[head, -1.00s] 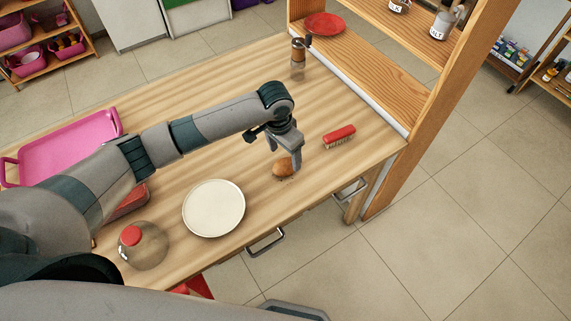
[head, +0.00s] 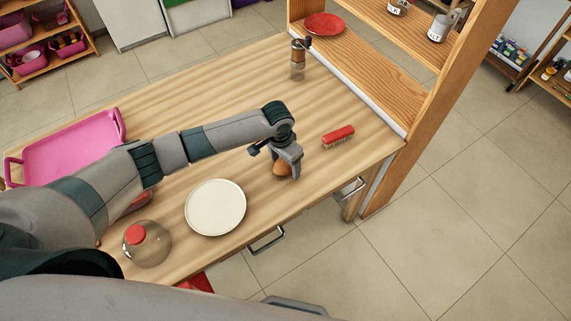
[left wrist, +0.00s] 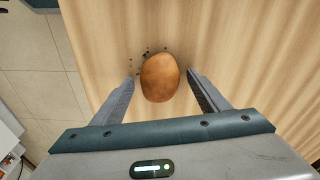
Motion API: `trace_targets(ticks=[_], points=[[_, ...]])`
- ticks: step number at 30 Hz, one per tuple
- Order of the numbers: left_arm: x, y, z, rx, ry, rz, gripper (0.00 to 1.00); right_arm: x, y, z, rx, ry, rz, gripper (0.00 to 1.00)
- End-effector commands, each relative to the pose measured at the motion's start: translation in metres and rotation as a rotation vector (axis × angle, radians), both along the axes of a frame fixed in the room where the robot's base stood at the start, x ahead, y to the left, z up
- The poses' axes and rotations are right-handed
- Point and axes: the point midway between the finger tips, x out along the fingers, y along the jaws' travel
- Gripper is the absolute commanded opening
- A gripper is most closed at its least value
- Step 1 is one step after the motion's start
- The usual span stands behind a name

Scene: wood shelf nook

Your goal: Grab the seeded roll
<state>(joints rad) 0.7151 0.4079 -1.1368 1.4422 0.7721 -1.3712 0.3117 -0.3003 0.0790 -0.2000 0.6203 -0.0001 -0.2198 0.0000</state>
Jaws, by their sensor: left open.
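The seeded roll (left wrist: 160,77) is a brown, rounded bun lying on the wooden table; dark specks lie beside it. My left gripper (left wrist: 161,85) is open, with one finger on each side of the roll and a gap showing on both sides in the left wrist view. In the head view, the left gripper (head: 287,174) is low over the table and partly covers the roll (head: 281,169). My right gripper is not in view.
A red brush (head: 338,137) lies to the right of the roll. A pepper mill (head: 298,60) stands farther back. A wooden shelf (head: 412,108) rises at the right.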

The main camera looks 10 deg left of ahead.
Motion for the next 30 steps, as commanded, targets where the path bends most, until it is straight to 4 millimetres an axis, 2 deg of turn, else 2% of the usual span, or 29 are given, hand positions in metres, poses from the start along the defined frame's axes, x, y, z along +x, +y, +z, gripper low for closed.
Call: trace_targets(ticks=[16, 17, 21, 22, 30], points=[[0.0006, -0.0004, -0.004, 0.0, -0.001, 0.0, 0.68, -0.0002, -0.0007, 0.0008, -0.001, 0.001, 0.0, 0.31], [0.0006, -0.0004, -0.004, 0.0, -0.001, 0.0, 0.64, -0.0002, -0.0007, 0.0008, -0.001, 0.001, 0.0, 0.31], [0.0006, -0.0003, -0.0039, 0.0, -0.001, 0.0, 0.3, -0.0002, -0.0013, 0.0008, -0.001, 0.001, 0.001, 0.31], [0.0006, -0.0003, -0.0039, 0.0, -0.001, 0.0, 0.25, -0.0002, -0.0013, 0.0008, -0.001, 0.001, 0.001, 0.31], [0.0008, -0.0003, -0.0036, 0.0, -0.001, 0.0, 0.25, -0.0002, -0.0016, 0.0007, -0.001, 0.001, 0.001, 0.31]])
